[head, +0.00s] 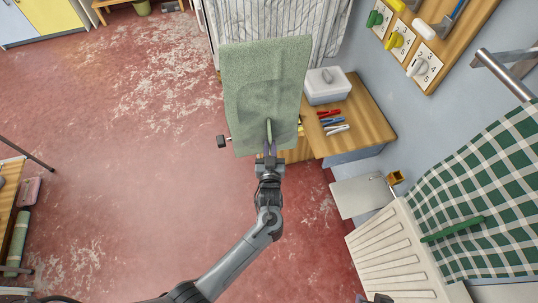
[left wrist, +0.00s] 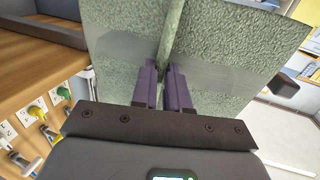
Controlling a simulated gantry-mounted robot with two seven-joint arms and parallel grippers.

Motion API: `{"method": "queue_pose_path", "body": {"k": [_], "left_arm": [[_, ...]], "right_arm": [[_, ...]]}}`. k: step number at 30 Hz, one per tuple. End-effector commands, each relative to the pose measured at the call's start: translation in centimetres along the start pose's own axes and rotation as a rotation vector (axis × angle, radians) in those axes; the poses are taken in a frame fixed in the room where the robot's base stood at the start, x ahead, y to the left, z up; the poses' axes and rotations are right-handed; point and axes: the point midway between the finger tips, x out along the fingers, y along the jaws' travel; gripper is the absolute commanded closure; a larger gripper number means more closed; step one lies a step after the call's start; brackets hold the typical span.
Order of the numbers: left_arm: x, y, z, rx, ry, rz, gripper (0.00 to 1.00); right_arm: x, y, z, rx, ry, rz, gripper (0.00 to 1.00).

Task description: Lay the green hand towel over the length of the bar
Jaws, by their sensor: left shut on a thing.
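The green hand towel (head: 265,80) hangs spread out in the upper middle of the head view. My left gripper (head: 269,152) is at its near edge, shut on a pinched fold of the cloth. In the left wrist view the towel (left wrist: 215,60) fills the space beyond my left gripper (left wrist: 166,80), with a raised fold between the fingers. The bar is mostly hidden by the towel; a dark end block (head: 221,141) with a short stub shows at the towel's left edge. Whether the towel rests on the bar is unclear.
A wooden table (head: 360,115) with a white box (head: 326,86) and coloured pegs (head: 332,120) is right of the towel. Striped cloth (head: 290,20) hangs behind. A control panel (head: 410,45) and green checked cloth (head: 480,200) are at right. Red floor at left is open.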

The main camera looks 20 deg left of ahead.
Motion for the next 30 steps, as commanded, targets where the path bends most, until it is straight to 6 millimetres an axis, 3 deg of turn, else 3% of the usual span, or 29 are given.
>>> {"method": "queue_pose_path", "body": {"k": [1, 15, 30], "left_arm": [[-0.1, 0.4, -1.3, -0.004, 0.005, 0.007, 1.00], [-0.3, 0.5, -6.0, -0.005, 0.006, 0.008, 1.00], [-0.5, 0.2, -9.8, -0.002, 0.002, 0.001, 1.00]], "right_arm": [[-0.9, 0.0, -0.3, 0.000, 0.000, 0.000, 0.60], [-5.0, 0.1, -1.6, 0.006, 0.001, -0.005, 0.60], [-8.5, 0.1, -2.8, 0.008, 0.001, -0.007, 0.60]]}}
